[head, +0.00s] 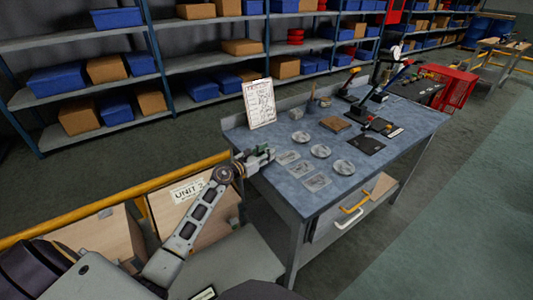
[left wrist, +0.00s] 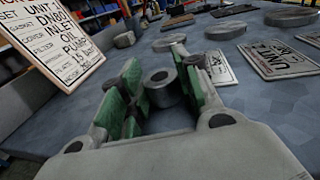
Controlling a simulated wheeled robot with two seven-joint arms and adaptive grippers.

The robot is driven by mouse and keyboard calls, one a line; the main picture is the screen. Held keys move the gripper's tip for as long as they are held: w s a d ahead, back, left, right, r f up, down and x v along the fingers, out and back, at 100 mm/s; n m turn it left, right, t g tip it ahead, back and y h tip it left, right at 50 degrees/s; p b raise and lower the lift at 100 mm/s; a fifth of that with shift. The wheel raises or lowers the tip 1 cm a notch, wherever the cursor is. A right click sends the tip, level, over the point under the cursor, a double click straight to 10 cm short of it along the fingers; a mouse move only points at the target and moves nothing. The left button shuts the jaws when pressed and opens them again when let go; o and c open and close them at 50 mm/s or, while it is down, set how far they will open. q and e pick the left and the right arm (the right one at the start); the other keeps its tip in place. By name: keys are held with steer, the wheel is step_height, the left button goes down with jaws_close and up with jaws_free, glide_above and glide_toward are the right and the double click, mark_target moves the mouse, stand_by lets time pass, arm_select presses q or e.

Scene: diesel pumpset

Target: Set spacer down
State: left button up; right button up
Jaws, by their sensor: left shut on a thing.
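The spacer (left wrist: 163,88), a short grey ring with a round hole, sits between the green-padded fingers of my left gripper (left wrist: 158,85) in the left wrist view. The left gripper (head: 264,154) is shut on it, at the near left edge of the blue-topped workbench (head: 262,143) in the head view. I cannot make out the spacer clearly there, nor tell whether it touches the bench. My right gripper is in neither view.
Three round grey discs, one of them here (head: 320,151), and flat marked plates (head: 317,181) lie right of the gripper. A white placard (head: 260,103) stands behind it. A brown block (head: 335,124) and black mat (head: 367,145) lie farther right. A yellow rail (head: 120,197) runs at left.

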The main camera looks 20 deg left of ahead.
arm_select(q)
steer(key=o, duration=0.8)
steer(key=shift+f, duration=0.1)
steer(key=o, duration=0.4)
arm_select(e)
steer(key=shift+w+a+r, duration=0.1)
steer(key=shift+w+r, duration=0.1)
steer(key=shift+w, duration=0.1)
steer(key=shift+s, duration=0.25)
